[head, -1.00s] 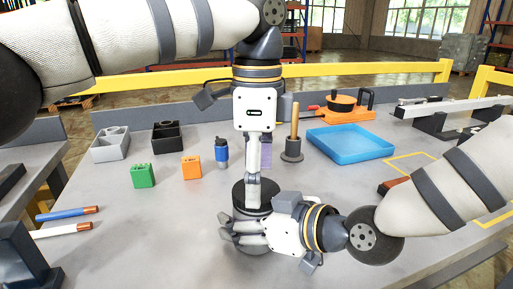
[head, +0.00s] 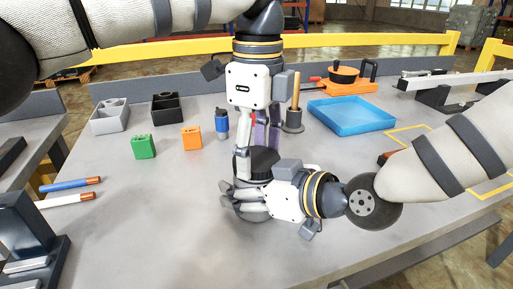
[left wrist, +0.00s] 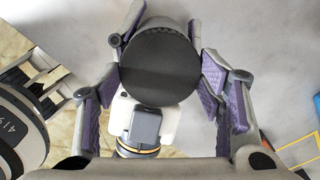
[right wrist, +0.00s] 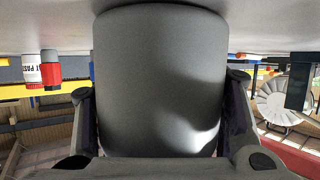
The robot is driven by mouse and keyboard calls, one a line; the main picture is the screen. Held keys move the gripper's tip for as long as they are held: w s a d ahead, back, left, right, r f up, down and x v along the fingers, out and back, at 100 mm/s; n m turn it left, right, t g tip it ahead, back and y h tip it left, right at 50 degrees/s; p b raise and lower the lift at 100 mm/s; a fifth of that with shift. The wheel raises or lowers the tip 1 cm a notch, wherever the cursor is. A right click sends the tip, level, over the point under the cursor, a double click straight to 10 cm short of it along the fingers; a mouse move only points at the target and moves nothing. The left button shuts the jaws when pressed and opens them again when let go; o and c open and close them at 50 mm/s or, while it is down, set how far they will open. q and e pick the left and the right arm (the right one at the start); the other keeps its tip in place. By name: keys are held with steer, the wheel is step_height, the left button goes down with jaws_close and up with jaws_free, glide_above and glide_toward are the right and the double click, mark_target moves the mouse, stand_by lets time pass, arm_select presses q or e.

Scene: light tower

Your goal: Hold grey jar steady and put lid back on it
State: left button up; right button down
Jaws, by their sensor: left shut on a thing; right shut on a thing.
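The black round lid (head: 262,160) is at the top of the jar in the head view. It also shows from above as a dark disc in the left wrist view (left wrist: 160,65). My left gripper (head: 258,155) points down with its fingers around the lid's rim, shut on it. The grey jar (right wrist: 160,80) fills the middle of the right wrist view, upright on the table. My right gripper (head: 238,200) lies sideways, low, and is shut on the jar. Its fingers hide most of the jar in the head view. I cannot tell whether the lid sits fully down.
A blue-and-black bottle (head: 222,124), orange block (head: 191,138) and green block (head: 143,147) stand at left. Behind are a pestle in a dark holder (head: 293,120) and a blue tray (head: 350,117). Two markers (head: 68,192) lie at far left.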

arm_select(q)
steer(key=m, duration=0.5)
steer(key=shift+f+m, duration=0.1)
steer(key=shift+m, duration=0.3)
steer(key=o, duration=1.3)
steer(key=shift+c, duration=0.2)
steer(key=shift+r, duration=2.3)
steer(key=shift+c, duration=0.2)
